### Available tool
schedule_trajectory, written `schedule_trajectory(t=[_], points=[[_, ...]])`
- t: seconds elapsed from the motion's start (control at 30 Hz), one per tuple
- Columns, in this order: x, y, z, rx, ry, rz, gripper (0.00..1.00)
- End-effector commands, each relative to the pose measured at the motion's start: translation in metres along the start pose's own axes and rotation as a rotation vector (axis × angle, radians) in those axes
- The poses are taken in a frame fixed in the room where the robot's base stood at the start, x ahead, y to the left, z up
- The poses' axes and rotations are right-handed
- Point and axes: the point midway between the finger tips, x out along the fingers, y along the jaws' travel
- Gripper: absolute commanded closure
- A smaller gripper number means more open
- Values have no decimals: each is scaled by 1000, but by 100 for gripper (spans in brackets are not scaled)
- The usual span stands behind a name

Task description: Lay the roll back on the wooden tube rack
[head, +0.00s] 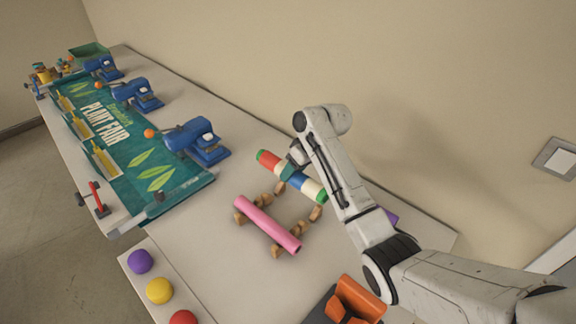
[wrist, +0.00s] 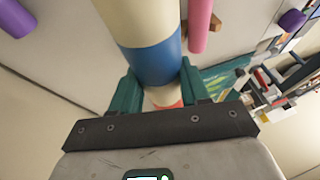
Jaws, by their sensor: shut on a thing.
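The striped roll (head: 307,188) has green, red, cream, white and blue bands. My gripper (head: 291,174) is shut around it near its middle. In the wrist view, the roll (wrist: 148,50) lies between the teal fingers of my gripper (wrist: 158,85), its cream and blue bands showing. The wooden tube rack (head: 316,213) is a set of small wooden blocks on the table. A pink roll (head: 266,223) lies across its near side. The striped roll is over or just behind the rack's far side; I cannot tell whether it touches the blocks.
A green Plant Fair banner (head: 140,145) with several blue clamp-like devices (head: 197,141) covers the left of the table. Purple, yellow (head: 159,290) and red balls sit at the front left. An orange tool (head: 355,300) is at the near edge. A wall runs behind the table.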

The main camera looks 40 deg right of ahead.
Motion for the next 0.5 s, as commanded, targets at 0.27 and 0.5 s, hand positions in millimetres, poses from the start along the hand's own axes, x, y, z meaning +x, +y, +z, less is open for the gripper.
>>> schedule_trajectory(t=[0.27, 0.5], points=[[21, 5, 10, 1, -2, 0, 91], [43, 11, 18, 1, -1, 0, 91]])
